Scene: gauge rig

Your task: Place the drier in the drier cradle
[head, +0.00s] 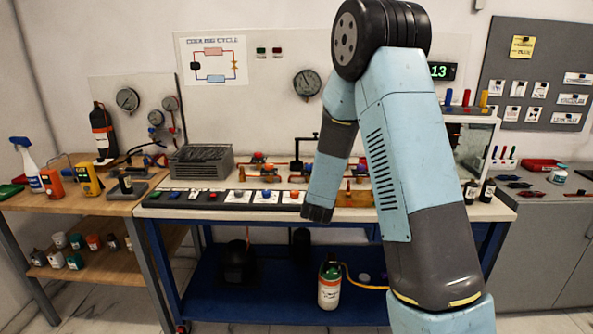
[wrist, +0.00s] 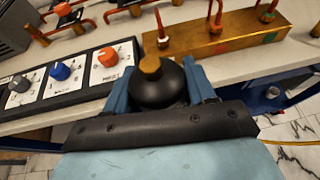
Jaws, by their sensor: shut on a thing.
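A dark rounded body with a brass-coloured stub on top, which looks like the drier (wrist: 165,92), sits between the two blue fingers of my gripper (wrist: 161,88) in the wrist view. My gripper is shut on it, with the stub pointing up and away. It is over the front edge of the bench. In the head view my wrist (head: 318,210) hangs down at the bench's front edge, and the fingers and the held thing are hidden there. I cannot make out which thing is the drier cradle.
A control strip with coloured knobs (wrist: 66,75) lies left of my gripper. A brass-coloured block with fittings (wrist: 225,40) lies beyond it to the right. Red-brown pipework with valves (head: 262,168) stands further back. A green-and-white cylinder (head: 330,283) stands on the blue lower shelf.

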